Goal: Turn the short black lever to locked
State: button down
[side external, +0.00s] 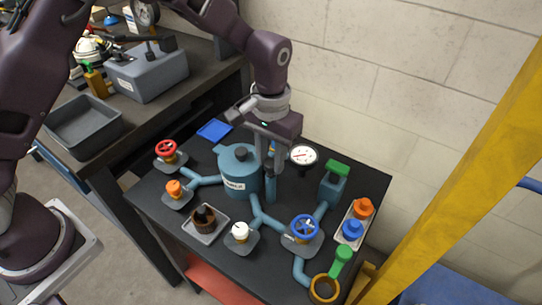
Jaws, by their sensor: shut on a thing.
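My gripper (268,158) points down behind and to the right of the blue-grey tank (240,176). Its fingers are shut at the top of a slim teal post (271,186) beside the tank. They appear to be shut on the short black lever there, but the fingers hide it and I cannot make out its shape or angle. A small dark knob sits on top of the tank.
Close around stand a white-faced gauge (303,156), a green-handled teal valve (335,180), a red wheel (166,149), a blue wheel (305,228) and a white knob (239,232). A tray (217,233) is in front; a yellow beam (465,150) stands right.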

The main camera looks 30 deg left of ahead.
jog(key=n, duration=0.4)
jog(key=shift+n, duration=2.4)
jog(key=c, duration=1.1)
grip_release()
jog(key=shift+r, duration=0.1)
